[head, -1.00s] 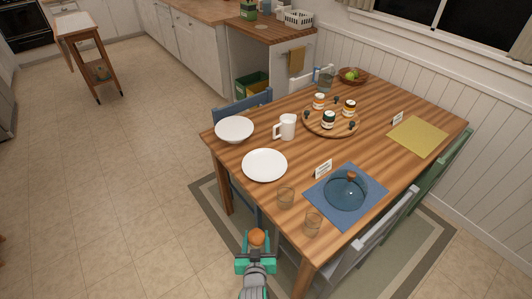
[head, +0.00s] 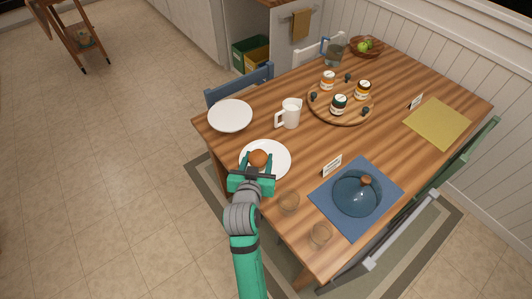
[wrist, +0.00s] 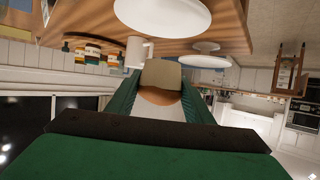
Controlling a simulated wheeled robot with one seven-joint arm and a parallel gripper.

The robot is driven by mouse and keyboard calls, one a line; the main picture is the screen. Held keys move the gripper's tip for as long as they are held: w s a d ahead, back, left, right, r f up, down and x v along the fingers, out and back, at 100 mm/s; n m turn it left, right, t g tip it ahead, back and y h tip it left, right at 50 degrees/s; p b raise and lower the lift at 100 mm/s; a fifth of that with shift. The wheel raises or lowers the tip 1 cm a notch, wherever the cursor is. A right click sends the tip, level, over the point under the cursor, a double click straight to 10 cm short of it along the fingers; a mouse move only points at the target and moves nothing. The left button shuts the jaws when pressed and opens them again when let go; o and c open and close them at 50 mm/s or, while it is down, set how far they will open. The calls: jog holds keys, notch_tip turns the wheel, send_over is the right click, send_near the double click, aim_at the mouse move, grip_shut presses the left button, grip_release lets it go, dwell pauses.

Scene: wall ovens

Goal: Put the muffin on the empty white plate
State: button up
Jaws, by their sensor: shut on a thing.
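The muffin (head: 258,157), brown-orange on top, is held between the two teal fingers of my gripper (head: 257,162). In the wrist view the muffin (wrist: 160,76) shows a pale base and sits between the fingers, partly hidden by the gripper body. The empty white plate (head: 280,157) lies near the table's left edge. In the head view the muffin overlaps the plate's left part. In the wrist view, which is upside down, the plate (wrist: 165,15) appears apart from the muffin, with table showing between. The exact height above the plate cannot be told.
Two glasses (head: 289,201) (head: 320,235) stand nearer, and a blue lidded dish (head: 355,193) sits on a blue mat (head: 328,195). A small card (head: 332,165) stands right of the plate.

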aim_at(262, 152)
jog(key=w+f, duration=0.2)
jog(key=w, duration=0.1)
jog(key=w+d+f, duration=0.1)
jog(key=w+f, duration=0.2)
jog(key=w+d+f, duration=0.1)
jog(key=w+f, duration=0.1)
jog(key=w, duration=0.1)
jog(key=shift+d+f, duration=0.1)
jog(key=shift+f, duration=0.3)
jog(key=shift+w+f, duration=0.25)
jog(key=shift+f, duration=1.45)
jog(key=shift+f, duration=0.15)
jog(key=o, duration=0.8)
